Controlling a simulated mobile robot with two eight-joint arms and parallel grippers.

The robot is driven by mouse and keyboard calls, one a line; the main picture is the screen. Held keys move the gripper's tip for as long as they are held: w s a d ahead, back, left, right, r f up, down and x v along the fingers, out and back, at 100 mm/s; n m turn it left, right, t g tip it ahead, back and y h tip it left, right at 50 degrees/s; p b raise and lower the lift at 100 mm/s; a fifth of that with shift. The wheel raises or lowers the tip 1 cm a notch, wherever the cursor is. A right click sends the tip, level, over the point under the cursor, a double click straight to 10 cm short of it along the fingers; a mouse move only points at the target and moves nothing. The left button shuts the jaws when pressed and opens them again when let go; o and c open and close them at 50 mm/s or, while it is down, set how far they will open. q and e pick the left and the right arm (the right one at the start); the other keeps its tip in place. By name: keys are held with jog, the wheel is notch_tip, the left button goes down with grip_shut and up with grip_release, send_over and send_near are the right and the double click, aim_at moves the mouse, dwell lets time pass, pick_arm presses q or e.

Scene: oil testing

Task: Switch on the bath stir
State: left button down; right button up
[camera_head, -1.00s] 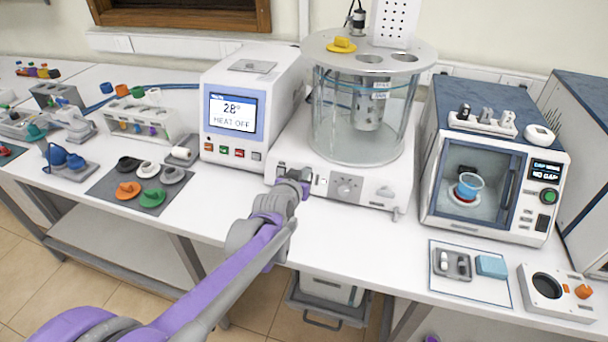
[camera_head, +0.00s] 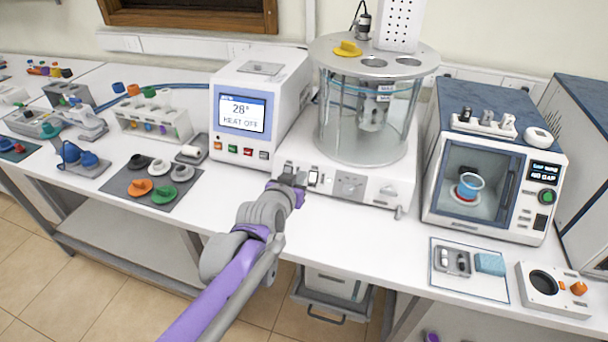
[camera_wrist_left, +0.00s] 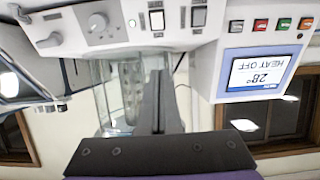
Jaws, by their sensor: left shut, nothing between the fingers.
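The glass bath (camera_head: 365,130) stands on a white base whose front panel (camera_head: 370,197) carries a round knob (camera_head: 350,186) and rocker switches. One switch (camera_head: 313,178) shows just right of my left gripper (camera_head: 292,181); the gripper partly covers the panel's left end. In the left wrist view, the picture is upside down: two switches (camera_wrist_left: 156,19) (camera_wrist_left: 198,17) sit beside the knob (camera_wrist_left: 97,22). My shut, empty left fingers (camera_wrist_left: 160,78) appear below the switches there; I cannot tell if they touch the panel. My right gripper is out of view.
The heater unit (camera_head: 255,110) stands left of the bath, its screen (camera_head: 241,113) reading 28° and HEAT OFF. A blue-topped oven (camera_head: 490,170) stands close on the right. A grey mat (camera_head: 150,180) with coloured caps lies at left. The table front by the bath is clear.

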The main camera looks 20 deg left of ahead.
pick_arm(q)
jog(key=shift+r+v, duration=0.2)
jog(key=shift+v, duration=1)
jog(key=s+f+g, duration=0.4)
jog(key=s+f, duration=0.3)
jog(key=s, duration=0.6)
jog(key=s+f+g+p, duration=0.1)
jog(key=s+f+g, duration=0.3)
jog(key=s, duration=1)
notch_tip(320, 180, down, 3)
jog(key=shift+a+f+p, duration=0.15)
jog(key=shift+f+p, duration=0.1)
jog(key=shift+p, duration=0.05)
